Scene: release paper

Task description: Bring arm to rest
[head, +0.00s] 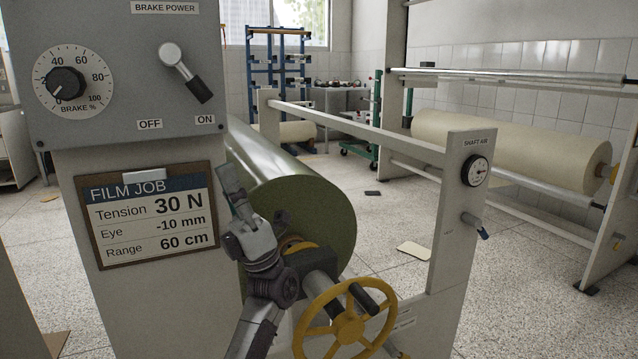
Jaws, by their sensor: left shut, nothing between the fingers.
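My left gripper (230,186) shows in the head view, in front of the grey machine column and the left end of the large roll. Its fingers are together and point up, with nothing between them. It is just right of the film job board (150,215) and left of the yellow handwheel (344,318); I cannot tell whether it touches anything. My left arm (262,318) rises from the bottom edge of the picture. My right gripper is not in view.
The control box (120,75) with brake dial (70,84) and lever (184,72) stands close at upper left. The green-ended roll (325,215) sits behind my gripper. A frame post with a gauge (462,210) stands right. Speckled floor (375,230) beyond is mostly free.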

